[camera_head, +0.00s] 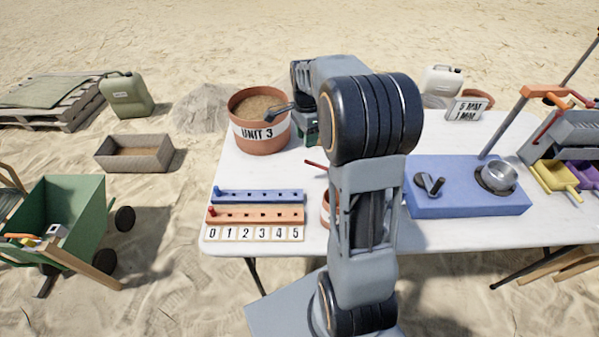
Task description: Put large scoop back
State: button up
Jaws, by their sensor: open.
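My arm rises in front of the table and bends away over its back left side. My gripper (282,111) shows only in part as dark grey pieces over the right rim of the sand-filled pot marked UNIT 3 (262,147). It looks open; the arm hides the rest, and I see nothing held. A yellow scoop (557,177) and a purple scoop (586,175) lie at the right end of the table, by a grey device (570,133). I cannot tell which scoop is the large one.
A blue block (465,199) with a metal bowl (499,175) stands right of my arm. Blue and orange peg strips (257,196) lie at the front left, above number tiles (255,233). A green wheelbarrow (75,215) stands left of the table. White tabletop (225,172) is bare beside the pot.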

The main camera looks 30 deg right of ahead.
jog(key=s+a+r+n+t, duration=0.1)
jog(key=s+a+n+t, duration=0.1)
jog(key=s+a+n, duration=0.4)
jog(key=s+a+r+n+t, duration=0.1)
jog(key=s+a+n+t, duration=0.1)
jog(key=s+a+n, duration=0.4)
jog(key=s+n, duration=0.5)
jog(key=n, duration=0.1)
jog(key=shift+a+r, duration=0.15)
jog(key=shift+a, duration=0.05)
notch_tip(320, 180, up, 4)
jog(key=p, duration=0.3)
